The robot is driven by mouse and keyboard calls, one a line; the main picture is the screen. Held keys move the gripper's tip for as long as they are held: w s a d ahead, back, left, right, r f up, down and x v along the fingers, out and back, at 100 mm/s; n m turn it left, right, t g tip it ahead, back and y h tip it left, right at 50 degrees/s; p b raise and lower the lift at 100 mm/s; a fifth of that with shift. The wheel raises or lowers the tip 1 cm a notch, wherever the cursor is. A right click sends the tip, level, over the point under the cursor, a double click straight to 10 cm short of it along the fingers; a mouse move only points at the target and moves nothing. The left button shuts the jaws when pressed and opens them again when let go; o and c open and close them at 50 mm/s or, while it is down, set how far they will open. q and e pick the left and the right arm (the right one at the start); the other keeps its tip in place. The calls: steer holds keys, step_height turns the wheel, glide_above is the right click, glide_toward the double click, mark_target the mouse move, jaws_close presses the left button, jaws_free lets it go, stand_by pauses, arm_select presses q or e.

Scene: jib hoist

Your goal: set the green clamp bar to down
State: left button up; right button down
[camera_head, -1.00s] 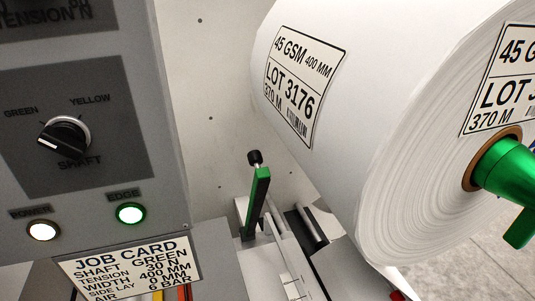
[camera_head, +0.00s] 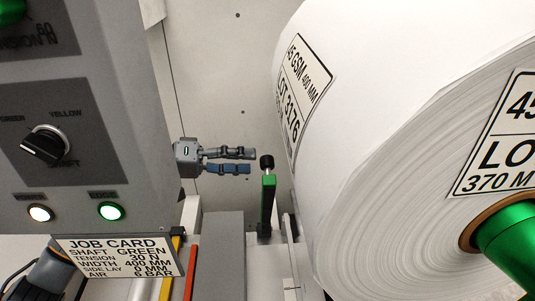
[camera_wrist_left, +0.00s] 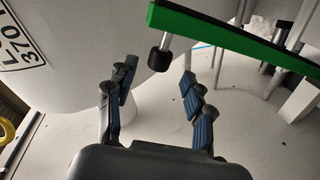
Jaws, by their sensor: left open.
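The green clamp bar (camera_head: 268,205) stands upright in the head view, with a black knob (camera_head: 267,162) at its top. In the left wrist view the green bar (camera_wrist_left: 235,32) runs across the top and its black knob (camera_wrist_left: 159,60) hangs just beyond the fingertips. My left gripper (camera_head: 254,161) comes in from behind the grey panel, its fingers pointing right towards the knob. It is open and empty, with the fingers (camera_wrist_left: 158,75) apart in the wrist view. The fingertips are close to the knob; I cannot tell whether they touch. My right gripper is not in view.
A large white paper roll (camera_head: 400,130) with a green shaft end (camera_head: 512,245) fills the right. A grey control panel (camera_head: 120,120) with a selector knob (camera_head: 45,145) and lights stands left. A job card (camera_head: 118,262) hangs below it. A pale wall (camera_head: 225,80) is behind.

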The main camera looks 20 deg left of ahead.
mark_target(262, 158)
arm_select(q)
steer(key=p+x, duration=0.1)
steer(key=x, duration=0.3)
steer(key=shift+w+d+r, duration=0.15)
steer(key=shift+d, duration=0.2)
steer(key=shift+w+d+f+p, duration=0.3)
steer(key=shift+d+p, duration=0.05)
steer(key=shift+d, duration=0.15)
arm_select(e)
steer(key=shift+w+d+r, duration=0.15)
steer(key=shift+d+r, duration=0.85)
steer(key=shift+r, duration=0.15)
arm_select(q)
steer(key=c, duration=0.8)
jaws_close()
steer(key=shift+s+f, duration=0.1)
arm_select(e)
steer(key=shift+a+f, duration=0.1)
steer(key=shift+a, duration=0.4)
